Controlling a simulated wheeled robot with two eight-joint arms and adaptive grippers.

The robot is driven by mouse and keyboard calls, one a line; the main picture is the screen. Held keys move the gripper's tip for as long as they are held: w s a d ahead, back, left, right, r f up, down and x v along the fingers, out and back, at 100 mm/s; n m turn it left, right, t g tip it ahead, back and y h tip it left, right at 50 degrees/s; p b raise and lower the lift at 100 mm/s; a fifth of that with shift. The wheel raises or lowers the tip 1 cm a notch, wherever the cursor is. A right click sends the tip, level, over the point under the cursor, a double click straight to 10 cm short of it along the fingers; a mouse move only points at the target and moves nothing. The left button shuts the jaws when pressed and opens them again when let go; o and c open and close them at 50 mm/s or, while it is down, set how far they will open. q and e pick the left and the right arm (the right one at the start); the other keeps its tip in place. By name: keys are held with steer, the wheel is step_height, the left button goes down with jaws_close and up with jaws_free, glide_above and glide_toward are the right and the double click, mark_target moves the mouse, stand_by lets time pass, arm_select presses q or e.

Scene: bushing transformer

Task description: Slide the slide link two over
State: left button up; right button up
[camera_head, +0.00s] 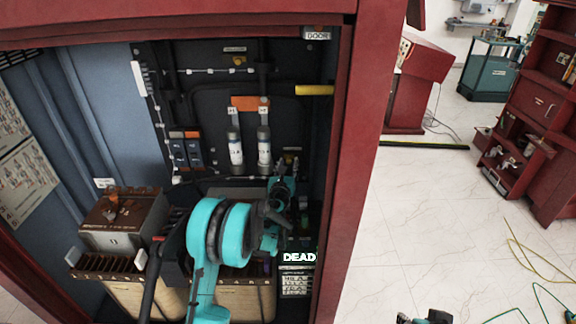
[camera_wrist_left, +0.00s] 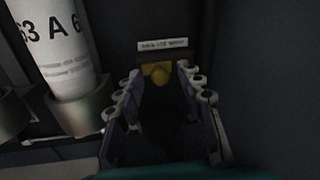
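My left gripper (camera_head: 287,161) is inside the cabinet, its fingers reaching up toward the dark back panel, right of two white cylinders. In the left wrist view its two fingers (camera_wrist_left: 164,108) are spread, with an empty gap between them. A yellow knob (camera_wrist_left: 158,73) sits beyond the fingertips, under a small label plate (camera_wrist_left: 163,45) whose text I cannot read. I cannot tell for certain which part is slide link two. A small dark and teal part (camera_head: 430,318) at the bottom edge may be my right gripper; its fingers cannot be made out.
White cylinders (camera_head: 264,146) stand on the panel; one marked "63 A" (camera_wrist_left: 68,60) is close left of the left gripper. A yellow bar (camera_head: 314,90) is above right. A brown-topped box (camera_head: 122,215) is at left. The red cabinet post (camera_head: 355,160) bounds the right; open floor lies beyond.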

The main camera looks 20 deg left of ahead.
mark_target(299, 156)
arm_select(q)
jaws_close()
steer(key=shift+w+d, duration=0.2)
steer(key=shift+d, duration=0.55)
steer(key=shift+w+d, duration=0.2)
steer(key=shift+d, duration=0.55)
steer(key=shift+o, duration=0.9)
jaws_free()
steer(key=shift+d, duration=0.15)
steer(key=s+d, duration=0.1)
steer(key=s, duration=1.1)
